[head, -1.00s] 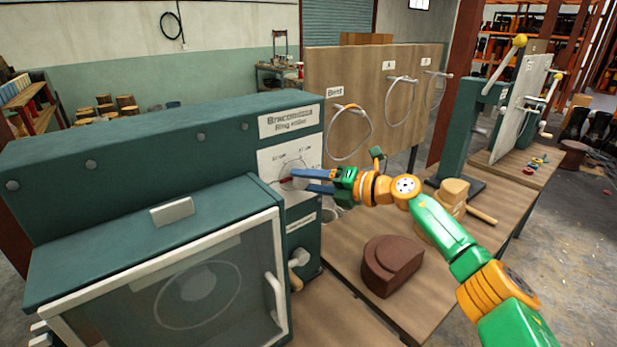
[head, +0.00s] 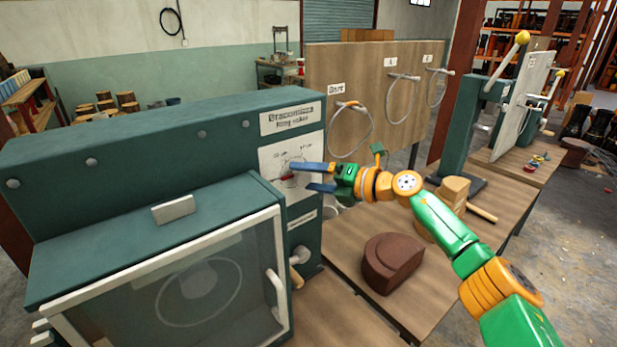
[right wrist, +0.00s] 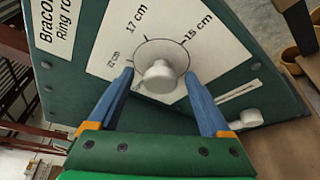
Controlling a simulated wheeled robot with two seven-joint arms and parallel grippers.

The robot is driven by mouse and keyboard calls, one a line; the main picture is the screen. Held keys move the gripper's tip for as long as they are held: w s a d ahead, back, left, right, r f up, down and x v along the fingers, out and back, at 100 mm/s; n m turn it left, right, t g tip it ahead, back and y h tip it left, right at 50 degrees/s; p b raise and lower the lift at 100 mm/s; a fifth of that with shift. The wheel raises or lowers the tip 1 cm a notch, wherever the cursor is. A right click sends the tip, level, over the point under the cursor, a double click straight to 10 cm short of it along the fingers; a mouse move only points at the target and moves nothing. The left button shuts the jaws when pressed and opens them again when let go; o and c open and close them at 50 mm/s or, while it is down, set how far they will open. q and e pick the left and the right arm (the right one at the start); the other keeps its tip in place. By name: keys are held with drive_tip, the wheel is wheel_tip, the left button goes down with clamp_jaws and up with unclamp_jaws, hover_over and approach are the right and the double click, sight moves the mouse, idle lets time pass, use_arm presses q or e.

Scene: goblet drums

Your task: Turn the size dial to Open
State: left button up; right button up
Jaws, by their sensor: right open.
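The size dial is a round pale knob (right wrist: 160,76) on a white scale plate (right wrist: 115,50) with marks reading 17 cm and 15 cm; a third label is partly hidden by a finger. No Open label is legible. In the right wrist view my right gripper (right wrist: 159,75) is open, with one blue finger on each side of the knob and visible gaps. In the head view the right gripper (head: 303,177) is in front of the plate (head: 280,155), and a small red part (head: 287,178) shows at the dial. My left gripper is not in view.
The green ring roller (head: 140,140) has a glass-fronted door (head: 190,285) with a white handle at lower left. Below the dial is another pale knob (head: 300,254). A brown block (head: 392,262) lies on the wooden bench (head: 345,280). A pegboard with hanging rings (head: 375,100) stands behind.

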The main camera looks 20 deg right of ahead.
drive_tip(key=b+v, duration=0.2)
drive_tip(key=v, duration=0.5)
drive_tip(key=shift+b, duration=0.4)
drive_tip(key=shift+w+a+f, duration=0.1)
drive_tip(key=shift+a, duration=0.05)
